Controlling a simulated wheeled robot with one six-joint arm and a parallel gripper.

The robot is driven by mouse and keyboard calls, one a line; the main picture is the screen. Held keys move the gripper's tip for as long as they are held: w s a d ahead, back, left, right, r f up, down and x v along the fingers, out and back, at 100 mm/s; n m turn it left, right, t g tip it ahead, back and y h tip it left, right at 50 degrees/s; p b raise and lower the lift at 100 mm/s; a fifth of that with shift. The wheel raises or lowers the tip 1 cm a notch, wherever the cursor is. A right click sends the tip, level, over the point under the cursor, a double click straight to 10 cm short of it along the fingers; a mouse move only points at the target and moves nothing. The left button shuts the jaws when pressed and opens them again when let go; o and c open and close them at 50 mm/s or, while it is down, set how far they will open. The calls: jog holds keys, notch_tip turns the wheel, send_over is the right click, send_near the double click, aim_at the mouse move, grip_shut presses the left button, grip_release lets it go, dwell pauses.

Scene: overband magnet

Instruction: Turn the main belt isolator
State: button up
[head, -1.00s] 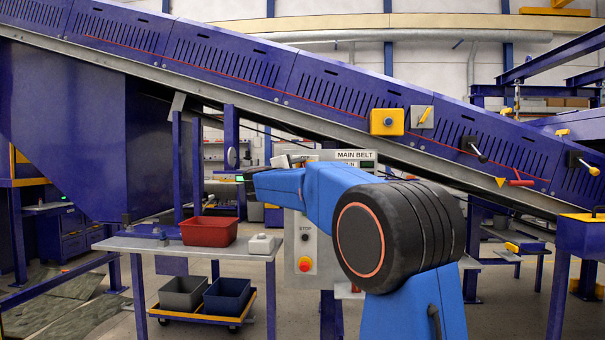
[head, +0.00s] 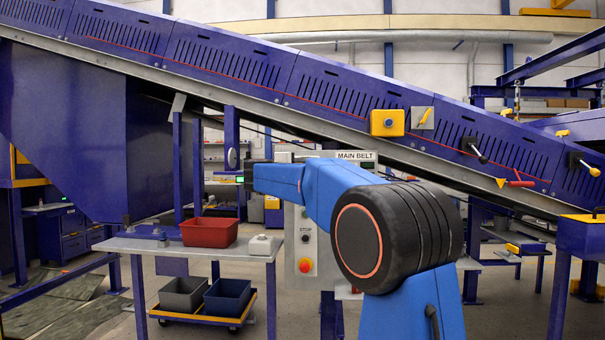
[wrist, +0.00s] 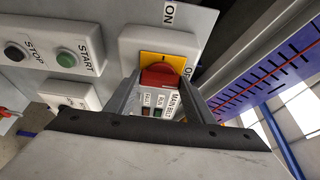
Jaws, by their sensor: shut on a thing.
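The main belt isolator shows in the wrist view as a red knob (wrist: 157,77) on a yellow plate (wrist: 172,59), set on a pale grey box. An ON label (wrist: 170,13) is above it and a partly covered OFF label (wrist: 188,72) is at its right. My gripper (wrist: 160,84) has one finger on each side of the red knob and is shut on it. I cannot tell exactly which label the knob points to. In the head view my arm hides the knob and gripper; the MAIN BELT sign (head: 355,156) shows above the arm.
A black STOP button (wrist: 14,52) and a green START button (wrist: 65,58) sit left of the isolator. A red emergency stop (head: 305,266) is lower on the panel. A table with a red bin (head: 209,232) stands left. The blue conveyor (head: 330,85) slopes overhead.

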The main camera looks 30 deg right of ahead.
jog(key=o, duration=1.1)
jog(key=shift+f, duration=0.1)
jog(key=shift+c, duration=0.2)
jog(key=v, duration=1.7)
jog(key=shift+s, duration=0.2)
jog(key=shift+a, duration=0.1)
